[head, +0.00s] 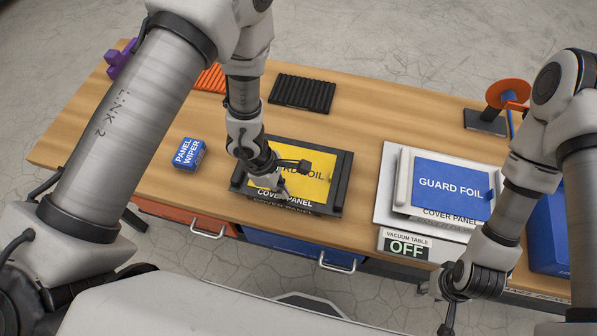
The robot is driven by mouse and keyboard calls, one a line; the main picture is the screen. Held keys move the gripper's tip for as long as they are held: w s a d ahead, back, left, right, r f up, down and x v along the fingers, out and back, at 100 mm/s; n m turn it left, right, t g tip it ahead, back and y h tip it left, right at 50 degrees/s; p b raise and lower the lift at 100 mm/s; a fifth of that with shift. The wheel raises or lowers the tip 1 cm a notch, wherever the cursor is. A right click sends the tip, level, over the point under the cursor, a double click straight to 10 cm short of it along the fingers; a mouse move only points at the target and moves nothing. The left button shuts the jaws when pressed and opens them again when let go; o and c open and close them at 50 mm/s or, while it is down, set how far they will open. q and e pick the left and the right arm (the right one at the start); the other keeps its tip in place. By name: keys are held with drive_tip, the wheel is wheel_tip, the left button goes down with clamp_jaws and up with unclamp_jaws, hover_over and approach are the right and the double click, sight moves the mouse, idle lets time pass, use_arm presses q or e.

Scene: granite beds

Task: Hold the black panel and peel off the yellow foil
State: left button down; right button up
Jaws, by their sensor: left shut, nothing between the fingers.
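The black panel (342,172) lies flat on the wooden table near the front middle, with "COVER PANEL" on its front edge. The yellow foil (318,188) covers its top face and lies flat where it shows. My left gripper (284,192) is low over the left front part of the foil, shut and empty. It hides part of the foil's lettering, and I cannot tell whether it touches the foil. My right gripper (447,318) hangs in front of the table, away from the black panel; its finger opening is unclear.
A white panel with blue foil (450,178) rests on the vacuum table, whose sign (405,246) reads OFF. A blue panel wiper box (189,153) stands left of the black panel. A black ribbed rack (302,93) is behind. A blue bin (548,235) is at right.

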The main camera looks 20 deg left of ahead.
use_arm(q)
drive_tip(key=shift+f+b, duration=0.85)
drive_tip(key=shift+b, duration=0.1)
idle(0.3)
drive_tip(key=shift+r, duration=0.15)
idle(0.8)
drive_tip(key=shift+r+p, duration=0.65)
drive_tip(key=shift+r, duration=0.1)
drive_tip(key=shift+r+p, duration=1)
drive_tip(key=shift+r, duration=0.75)
drive_tip(key=shift+f, duration=0.1)
